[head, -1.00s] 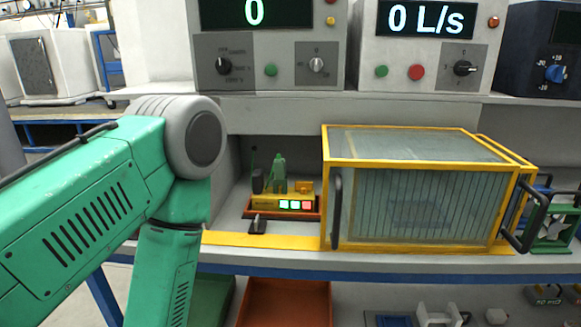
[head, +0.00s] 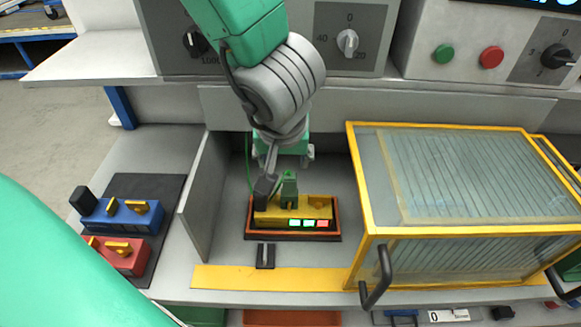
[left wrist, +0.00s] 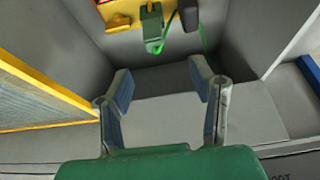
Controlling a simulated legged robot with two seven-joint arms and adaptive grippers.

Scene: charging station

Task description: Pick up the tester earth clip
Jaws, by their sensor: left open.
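The green clip (head: 289,187), which I take for the earth clip, stands upright on the yellow tester (head: 283,214) with lit green and red buttons. The tester sits in an orange-brown tray (head: 250,236) inside the grey bay. My left gripper (head: 284,160) is at the back of the bay, close behind the clip, and partly hidden by its own wrist. In the left wrist view my gripper (left wrist: 162,82) is open and empty. The clip (left wrist: 152,28) appears beyond the fingertips, apart from them, with a green cable.
A dark block (head: 265,190) stands beside the clip. A grey partition (head: 204,195) bounds the bay on the left, a yellow-framed glass case (head: 450,190) on the right. Instrument housings overhang above. A blue tester (head: 125,214) and a red one (head: 118,258) lie left.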

